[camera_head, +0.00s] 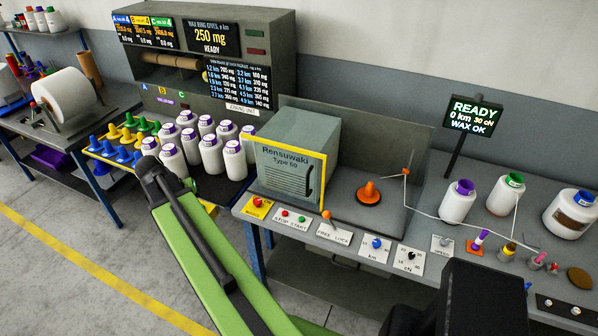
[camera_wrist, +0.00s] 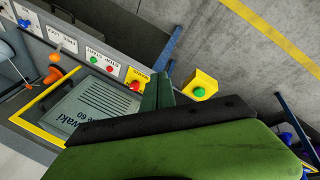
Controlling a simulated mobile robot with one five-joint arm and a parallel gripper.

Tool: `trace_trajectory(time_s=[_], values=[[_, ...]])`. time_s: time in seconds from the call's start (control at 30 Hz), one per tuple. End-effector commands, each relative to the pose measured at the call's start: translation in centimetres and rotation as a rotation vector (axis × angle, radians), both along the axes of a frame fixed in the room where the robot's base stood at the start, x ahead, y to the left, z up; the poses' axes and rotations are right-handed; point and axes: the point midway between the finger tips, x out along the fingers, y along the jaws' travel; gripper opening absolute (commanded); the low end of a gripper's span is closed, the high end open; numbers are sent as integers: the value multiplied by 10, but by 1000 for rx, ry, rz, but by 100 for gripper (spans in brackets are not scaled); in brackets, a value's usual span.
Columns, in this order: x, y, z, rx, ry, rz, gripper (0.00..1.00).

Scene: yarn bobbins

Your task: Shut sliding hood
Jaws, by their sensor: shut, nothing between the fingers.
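The sliding hood (camera_head: 297,140) is a grey-green box marked "Rensuwaki Type 60", with a yellow-edged front and a dark handle (camera_head: 310,178) at the right of that front. It stands at the left end of the winder bench. The orange cone (camera_head: 369,192) to its right is uncovered. In the wrist view the hood (camera_wrist: 95,103) is at lower left, partly hidden by my arm. My gripper (camera_wrist: 158,88) is shut and empty, its dark green fingers beside the red button on a yellow plate. I cannot make out the fingertips in the head view.
The bench front carries a red button (camera_head: 257,203), an orange-tipped lever (camera_head: 327,217) and knobs. Several white bobbins (camera_head: 202,145) stand at left. More bobbins (camera_head: 458,202) and a thread are at right. A yellow box with a green button (camera_wrist: 200,86) is near my fingers.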

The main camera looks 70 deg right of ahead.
Motion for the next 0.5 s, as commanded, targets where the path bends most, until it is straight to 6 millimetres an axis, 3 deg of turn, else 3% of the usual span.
trace_trajectory(time_s=[0.03, 0.1, 0.2, 0.33, 0.5], values=[[-25, -58, 22, -60, 2, -135, 0], [-65, -118, 38, -139, 6, -293, 0], [-115, -178, 55, -230, 13, -461, 0], [-151, -213, 65, -293, 19, -568, 0], [-159, -219, 64, -306, 20, -590, 0]])
